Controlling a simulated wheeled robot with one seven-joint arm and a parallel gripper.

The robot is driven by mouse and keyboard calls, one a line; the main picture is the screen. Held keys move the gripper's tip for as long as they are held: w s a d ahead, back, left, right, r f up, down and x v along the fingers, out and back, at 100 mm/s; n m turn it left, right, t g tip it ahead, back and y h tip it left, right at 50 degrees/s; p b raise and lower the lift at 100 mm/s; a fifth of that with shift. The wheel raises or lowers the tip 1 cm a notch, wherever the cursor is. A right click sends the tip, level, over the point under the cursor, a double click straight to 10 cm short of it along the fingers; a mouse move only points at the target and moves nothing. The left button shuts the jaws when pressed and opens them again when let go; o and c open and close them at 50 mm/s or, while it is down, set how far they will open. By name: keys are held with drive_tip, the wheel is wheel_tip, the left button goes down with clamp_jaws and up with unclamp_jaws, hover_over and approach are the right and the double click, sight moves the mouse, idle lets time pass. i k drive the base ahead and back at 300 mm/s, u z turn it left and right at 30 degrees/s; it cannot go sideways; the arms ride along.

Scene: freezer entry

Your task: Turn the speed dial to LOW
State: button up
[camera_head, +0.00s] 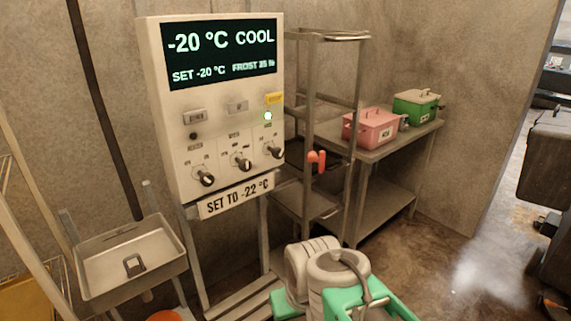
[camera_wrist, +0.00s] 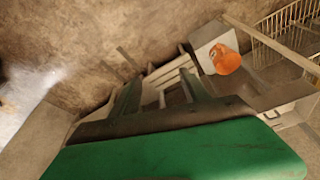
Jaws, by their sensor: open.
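The white control panel (camera_head: 225,105) stands on a metal frame against the wall in the head view. Its screen (camera_head: 222,54) reads -20 °C COOL, SET -20 °C and a frost line. Three black dials sit in a row below: a left dial (camera_head: 203,178), a middle dial (camera_head: 242,163) and a right dial (camera_head: 273,152). Their labels are too small to read, so I cannot tell which is the speed dial or its setting. My gripper (camera_wrist: 185,120) is open in the wrist view, with green and grey parts and no dial between its fingers. My arm is below and right of the panel, apart from it.
A metal sink (camera_head: 130,262) is at left. An orange object (camera_wrist: 226,60) shows in the wrist view.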

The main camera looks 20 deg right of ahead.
sight(245, 165)
drive_tip(key=z, duration=0.35)
drive_tip(key=i, duration=0.65)
drive_tip(key=u, duration=1.65)
